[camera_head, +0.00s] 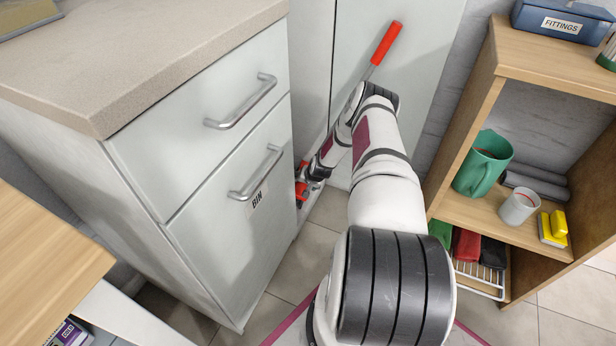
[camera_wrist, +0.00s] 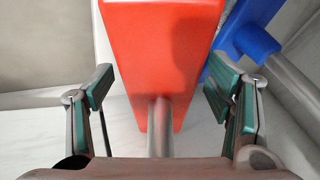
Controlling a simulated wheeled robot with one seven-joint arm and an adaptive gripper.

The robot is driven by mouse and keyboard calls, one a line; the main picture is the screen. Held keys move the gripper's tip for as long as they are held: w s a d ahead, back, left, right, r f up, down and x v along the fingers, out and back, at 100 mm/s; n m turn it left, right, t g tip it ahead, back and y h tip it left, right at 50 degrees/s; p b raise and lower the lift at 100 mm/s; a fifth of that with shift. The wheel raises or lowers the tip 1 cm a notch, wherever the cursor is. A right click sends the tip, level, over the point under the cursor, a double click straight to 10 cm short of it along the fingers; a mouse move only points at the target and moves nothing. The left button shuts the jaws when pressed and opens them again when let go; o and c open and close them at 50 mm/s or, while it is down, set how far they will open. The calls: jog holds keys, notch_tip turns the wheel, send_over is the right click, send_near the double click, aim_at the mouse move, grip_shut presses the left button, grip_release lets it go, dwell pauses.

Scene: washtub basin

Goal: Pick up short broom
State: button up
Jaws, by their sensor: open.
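A broom-like tool with a red grip (camera_head: 386,43) and a grey shaft (camera_head: 369,72) leans near the pale panel, its lower part hidden behind my arm. Red parts (camera_head: 301,190) show low down beside my gripper (camera_head: 315,174), near the cabinet's right edge. In the wrist view, a broad red piece (camera_wrist: 160,50) with a grey metal shaft (camera_wrist: 160,128) fills the middle. My gripper (camera_wrist: 160,95) is open, with one finger on each side of the red piece. I see no clear contact. I cannot tell which tool is the short broom.
A blue piece (camera_wrist: 247,38) with a grey pole (camera_wrist: 292,88) stands close to the right finger. The bin cabinet (camera_head: 210,160) is left of my arm. A wooden shelf (camera_head: 478,130) with a green jug (camera_head: 484,165) is on the right. Tiled floor lies between.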

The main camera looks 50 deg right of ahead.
jog(key=c, duration=1.7)
jog(key=shift+r, duration=0.1)
grip_shut()
jog(key=shift+r, duration=0.1)
